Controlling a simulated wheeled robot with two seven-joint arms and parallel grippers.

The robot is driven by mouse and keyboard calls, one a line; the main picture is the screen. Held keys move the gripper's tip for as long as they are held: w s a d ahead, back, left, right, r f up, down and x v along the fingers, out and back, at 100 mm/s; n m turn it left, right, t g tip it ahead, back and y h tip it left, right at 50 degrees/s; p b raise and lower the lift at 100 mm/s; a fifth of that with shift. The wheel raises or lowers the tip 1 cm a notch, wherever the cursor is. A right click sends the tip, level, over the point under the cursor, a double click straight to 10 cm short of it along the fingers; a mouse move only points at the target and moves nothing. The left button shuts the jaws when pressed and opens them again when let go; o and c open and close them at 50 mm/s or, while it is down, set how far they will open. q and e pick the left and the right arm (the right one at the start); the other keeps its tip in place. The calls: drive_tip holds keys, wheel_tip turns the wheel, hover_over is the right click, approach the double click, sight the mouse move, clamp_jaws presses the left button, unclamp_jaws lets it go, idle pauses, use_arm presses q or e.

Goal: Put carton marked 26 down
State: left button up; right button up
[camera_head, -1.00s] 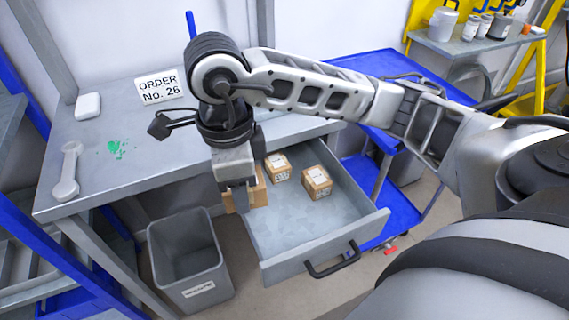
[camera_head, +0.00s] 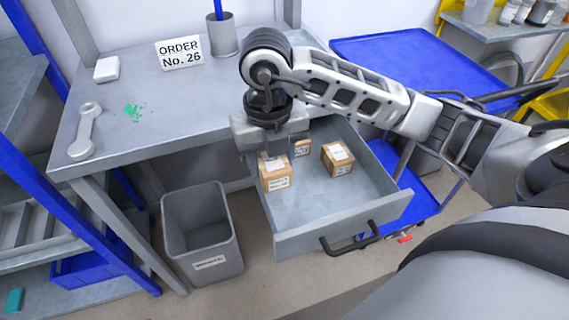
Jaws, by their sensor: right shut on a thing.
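My right gripper (camera_head: 272,158) points down over the left side of the open drawer and is shut on a brown carton (camera_head: 276,184). This carton has a white label on its front; its number is too small to read. Its base is low by the drawer's left wall; I cannot tell whether it touches the drawer floor. Two other labelled cartons stand in the drawer (camera_head: 310,212): one at the back (camera_head: 302,148), partly hidden by the gripper, and one to the right (camera_head: 338,159). A sign (camera_head: 180,53) on the bench reads "ORDER No. 26". My left gripper is not in view.
The drawer's front and right floor is bare. A grey bin (camera_head: 203,235) stands left of the drawer. The bench (camera_head: 150,125) holds a wrench-shaped tool (camera_head: 85,132), a white block (camera_head: 107,69) and a grey cup (camera_head: 222,37). A blue cart (camera_head: 420,60) stands behind on the right.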

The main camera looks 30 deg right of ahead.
drive_tip(key=w+d+f, duration=0.1)
drive_tip(key=f, duration=0.1)
drive_tip(key=w+d+f, duration=0.3)
drive_tip(key=d+f, duration=0.1)
drive_tip(key=shift+w+f, duration=0.3)
drive_tip(key=shift+f, duration=0.1)
drive_tip(key=shift+f+p, duration=0.4)
drive_tip(key=shift+f, duration=1.1)
drive_tip(key=shift+f, duration=0.2)
drive_tip(key=o, duration=1)
wheel_tip(320, 180, up, 12)
drive_tip(key=shift+r+b, duration=0.25)
drive_tip(key=shift+b, duration=0.1)
drive_tip(key=shift+s, duration=0.1)
